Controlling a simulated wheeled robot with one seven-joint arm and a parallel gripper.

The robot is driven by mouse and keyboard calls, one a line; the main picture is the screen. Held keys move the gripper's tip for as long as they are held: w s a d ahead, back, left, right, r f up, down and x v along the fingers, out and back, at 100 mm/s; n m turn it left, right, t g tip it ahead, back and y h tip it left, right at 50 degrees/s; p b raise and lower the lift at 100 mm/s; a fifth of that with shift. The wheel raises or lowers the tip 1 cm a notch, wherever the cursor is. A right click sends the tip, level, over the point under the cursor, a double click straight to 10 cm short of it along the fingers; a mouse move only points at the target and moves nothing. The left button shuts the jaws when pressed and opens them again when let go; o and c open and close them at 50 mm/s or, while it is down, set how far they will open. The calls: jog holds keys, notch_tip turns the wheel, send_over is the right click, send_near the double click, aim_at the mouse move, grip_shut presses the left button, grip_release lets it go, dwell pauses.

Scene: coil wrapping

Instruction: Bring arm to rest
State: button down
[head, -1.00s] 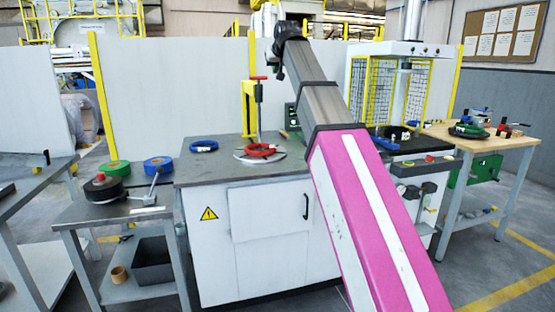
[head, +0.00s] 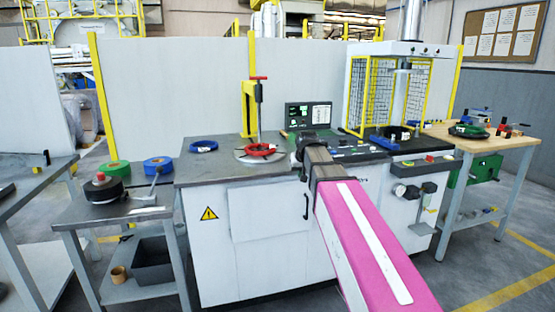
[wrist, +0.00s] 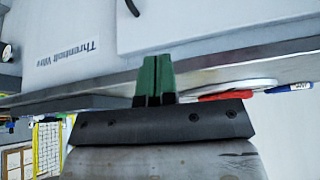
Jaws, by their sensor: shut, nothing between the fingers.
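My gripper (wrist: 155,62) shows in the wrist view with its two green fingers together and nothing between them. In the head view my arm reaches forward from the lower right, and its far end is at the front edge of the workbench (head: 225,172). The fingers cannot be made out in the head view. In the wrist view, which is turned over, the fingers lie across the bench's edge in the picture.
A yellow-framed cage (head: 380,92) stands right. A cart with tape rolls (head: 158,164) stands left. Floor shows at right.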

jog(key=s+d+f+g, duration=0.2)
jog(key=s+d+f, duration=0.2)
jog(key=s+f, duration=0.7)
jog(key=s+d+f+m+g, duration=0.1)
jog(key=s+d+f+g, duration=0.2)
jog(key=s+f, duration=0.9)
notch_tip(320, 180, down, 8)
jog(key=d, duration=0.2)
jog(key=shift+d+r+m+g+h, duration=0.2)
jog(key=shift+d+m+g+h, duration=0.1)
jog(key=shift+h, duration=0.1)
